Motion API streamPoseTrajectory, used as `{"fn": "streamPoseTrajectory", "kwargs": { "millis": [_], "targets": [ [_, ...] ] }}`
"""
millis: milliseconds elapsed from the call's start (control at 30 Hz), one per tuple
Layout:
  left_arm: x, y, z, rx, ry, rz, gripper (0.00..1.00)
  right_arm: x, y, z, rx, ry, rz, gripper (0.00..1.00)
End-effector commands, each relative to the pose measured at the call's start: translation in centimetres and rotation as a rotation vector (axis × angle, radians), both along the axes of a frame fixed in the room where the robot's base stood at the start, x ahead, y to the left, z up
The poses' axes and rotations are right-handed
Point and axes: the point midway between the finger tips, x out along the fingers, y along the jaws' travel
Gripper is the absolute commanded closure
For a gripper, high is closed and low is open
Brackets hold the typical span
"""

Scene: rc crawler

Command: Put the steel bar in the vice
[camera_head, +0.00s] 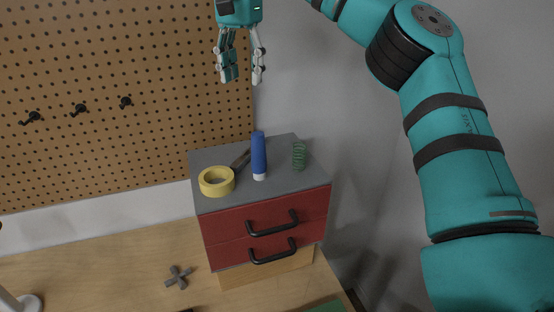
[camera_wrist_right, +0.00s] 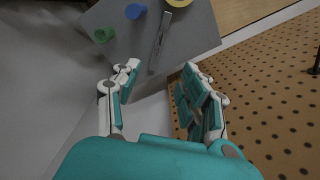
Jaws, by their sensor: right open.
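A slim grey bar (camera_head: 240,159), which looks like the steel bar, lies on the grey top of a red drawer cabinet, partly hidden behind a tape roll and a blue tube. In the right wrist view the bar (camera_wrist_right: 159,43) shows beyond the fingertips, roughly between them in the picture. My right gripper (camera_head: 243,81) is open and empty, pointing down, well above and behind the cabinet in front of the pegboard. Its two fingers also show in the right wrist view (camera_wrist_right: 161,67), apart from the bar. I see no vice. My left gripper is out of view.
On the cabinet (camera_head: 313,173) stand a yellow tape roll (camera_head: 205,187), a blue tube (camera_head: 259,157) and a green spring (camera_head: 299,155). A grey cross-shaped piece (camera_head: 178,278) lies on the wooden bench (camera_head: 110,270). The pegboard (camera_head: 120,60) with black hooks rises behind.

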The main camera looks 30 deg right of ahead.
Motion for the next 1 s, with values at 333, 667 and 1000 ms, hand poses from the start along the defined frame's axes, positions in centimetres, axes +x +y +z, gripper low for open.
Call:
{"fn": "streamPoseTrajectory", "kwargs": {
  "millis": [333,667,1000],
  "targets": [
    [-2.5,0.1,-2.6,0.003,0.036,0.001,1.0,0.0,0.0,-7.2,0.001,0.005,0.002,0.57],
    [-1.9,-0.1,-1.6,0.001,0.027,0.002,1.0,0.0,0.0,-11.5,-0.001,0.001,0.0,0.57],
    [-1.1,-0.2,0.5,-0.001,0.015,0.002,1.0,-0.1,-0.3,-15.1,-0.001,0.004,0.001,0.57]
  ]
}}
